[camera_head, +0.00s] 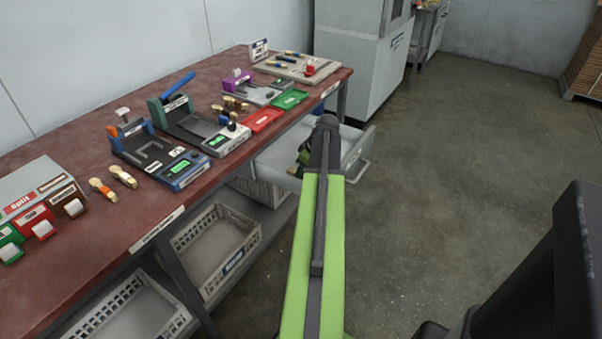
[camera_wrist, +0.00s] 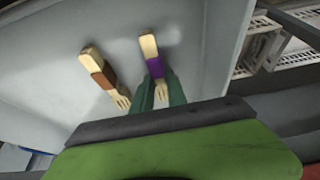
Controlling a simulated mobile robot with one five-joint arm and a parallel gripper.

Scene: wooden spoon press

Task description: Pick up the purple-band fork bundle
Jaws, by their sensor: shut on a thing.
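The purple-band fork bundle (camera_wrist: 155,67) is a pale wooden bundle with a purple wrap, in the upper middle of the wrist view. The dark green fingers of my gripper (camera_wrist: 161,90) are shut on its tined end; its pale handle end points away from me. A brown-band fork bundle (camera_wrist: 97,67) lies just left of it, apart from the fingers. In the head view my gripper is mostly hidden behind my arm, over the open drawer (camera_head: 355,150). I cannot tell whether the held bundle is clear of the drawer floor.
The drawer's pale wall (camera_wrist: 230,30) stands close on the right in the wrist view. The red-brown table (camera_head: 110,235) runs along the left with several presses and scales. White baskets (camera_head: 215,245) sit on the shelf below. Grey floor (camera_head: 450,190) is open on the right.

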